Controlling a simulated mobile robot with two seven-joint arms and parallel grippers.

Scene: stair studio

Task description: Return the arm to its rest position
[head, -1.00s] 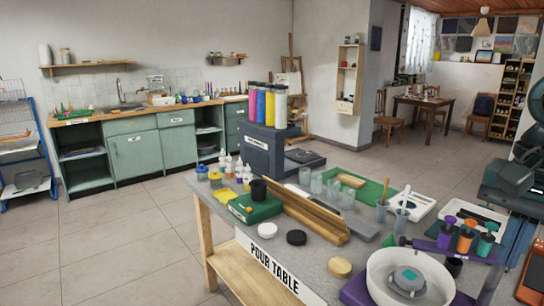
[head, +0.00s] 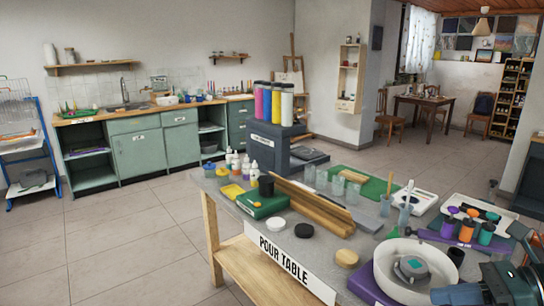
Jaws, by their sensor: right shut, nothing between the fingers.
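My right arm comes in at the bottom right corner, and my right gripper (head: 462,294) shows low at the frame's lower edge, partly cut off. It is shut and empty, close to the right side of the white round bowl (head: 372,272) on the pour table. My left gripper is not in view.
The pour table (head: 328,244) carries a wooden rail (head: 310,207), several paint cups (head: 467,230), clear cups, lids (head: 346,258) and a green box (head: 262,205). Paint bottles (head: 270,102) stand on a dark box behind. Green cabinets (head: 140,152) line the back wall.

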